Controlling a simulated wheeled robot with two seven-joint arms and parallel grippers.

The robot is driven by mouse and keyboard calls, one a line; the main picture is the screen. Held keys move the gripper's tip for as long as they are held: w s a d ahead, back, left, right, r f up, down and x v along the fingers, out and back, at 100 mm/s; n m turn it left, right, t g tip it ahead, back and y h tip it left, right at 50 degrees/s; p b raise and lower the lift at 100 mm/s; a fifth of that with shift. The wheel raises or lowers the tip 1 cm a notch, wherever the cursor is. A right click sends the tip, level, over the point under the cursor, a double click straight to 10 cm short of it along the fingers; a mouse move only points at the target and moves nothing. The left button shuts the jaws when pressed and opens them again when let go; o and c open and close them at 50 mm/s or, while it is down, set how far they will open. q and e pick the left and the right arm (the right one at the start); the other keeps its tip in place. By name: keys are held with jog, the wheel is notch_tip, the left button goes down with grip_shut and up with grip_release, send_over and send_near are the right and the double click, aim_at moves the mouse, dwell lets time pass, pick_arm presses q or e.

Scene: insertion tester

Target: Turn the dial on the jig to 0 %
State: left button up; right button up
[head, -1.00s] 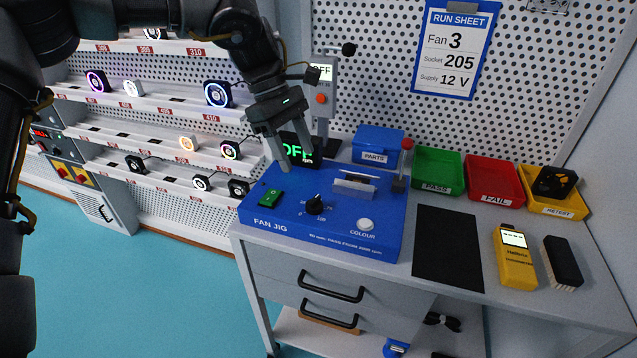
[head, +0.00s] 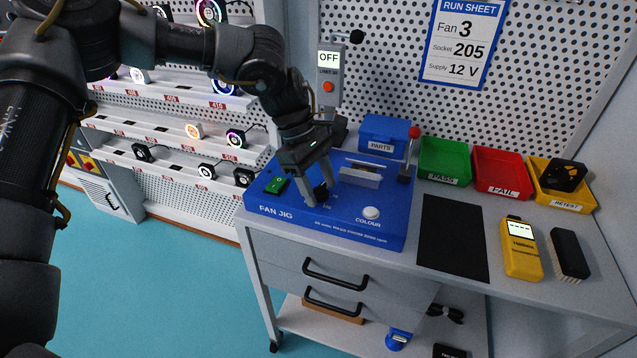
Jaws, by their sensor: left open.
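The blue fan jig (head: 390,228) stands on the bench. Its black dial (head: 320,193) is on the top face, partly hidden by my left gripper. Only part of the printed scale shows beside it, and I cannot tell where the pointer stands. My left gripper (head: 318,192) is open, its fingers reaching down at the dial, one on its left and one behind it to the right. I cannot tell whether they touch it. My right gripper is not in view.
The jig also carries a green switch (head: 276,185), a white COLOUR button (head: 371,213), a slotted metal fixture (head: 361,176) and a red-knobbed lever (head: 414,132). A blue PARTS box (head: 384,134) stands behind. A black mat (head: 452,238) lies to the right.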

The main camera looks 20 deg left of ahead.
pick_arm(q)
jog(key=c, duration=1)
jog(key=shift+o, duration=0.2)
